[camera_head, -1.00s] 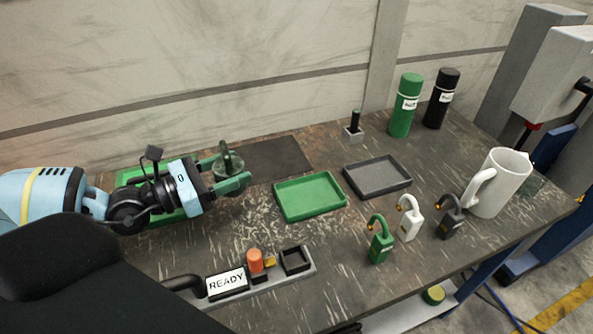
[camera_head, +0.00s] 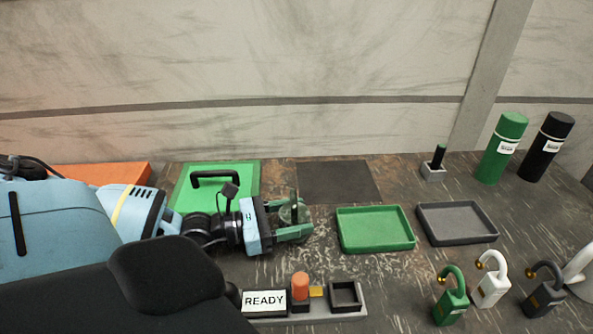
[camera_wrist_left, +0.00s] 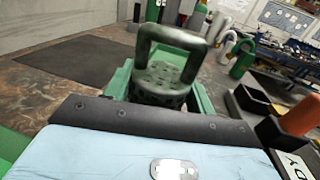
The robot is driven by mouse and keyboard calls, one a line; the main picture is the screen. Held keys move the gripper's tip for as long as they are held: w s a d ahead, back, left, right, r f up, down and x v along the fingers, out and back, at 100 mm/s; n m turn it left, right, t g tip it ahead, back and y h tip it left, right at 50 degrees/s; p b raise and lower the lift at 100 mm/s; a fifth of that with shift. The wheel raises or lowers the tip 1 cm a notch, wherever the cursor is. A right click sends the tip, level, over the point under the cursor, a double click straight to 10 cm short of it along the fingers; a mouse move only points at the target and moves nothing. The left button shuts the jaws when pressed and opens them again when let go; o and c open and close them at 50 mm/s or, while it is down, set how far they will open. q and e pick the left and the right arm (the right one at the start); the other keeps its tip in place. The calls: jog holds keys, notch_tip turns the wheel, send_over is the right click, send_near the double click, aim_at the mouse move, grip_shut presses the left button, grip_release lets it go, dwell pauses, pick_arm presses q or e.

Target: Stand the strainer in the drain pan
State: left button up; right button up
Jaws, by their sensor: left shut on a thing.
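The strainer (camera_head: 296,210) is a dark green perforated cup with an arched handle. My left gripper (camera_head: 303,222) is shut on it, with one green finger on each side. In the left wrist view the strainer (camera_wrist_left: 168,72) stands upright between the fingers, its handle on top. Its lower part is hidden. Two shallow trays lie to the right of the gripper: a green one (camera_head: 375,245) and a dark grey one (camera_head: 457,238). Both are empty; I cannot tell which is the drain pan. My right gripper is not in view.
A green panel with a black handle (camera_head: 216,176) lies behind my left arm. A dark mat (camera_head: 338,182) lies behind the gripper. Green and black canisters stand at the back right. Several padlocks stand at front right. A READY sign (camera_head: 265,302) and an orange-topped part stand in front.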

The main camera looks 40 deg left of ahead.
pick_arm(q)
jog(key=shift+f, duration=0.35)
jog(key=shift+r, duration=0.15)
jog(key=shift+f, duration=0.25)
jog(key=o, duration=1)
jog(key=shift+r, duration=0.1)
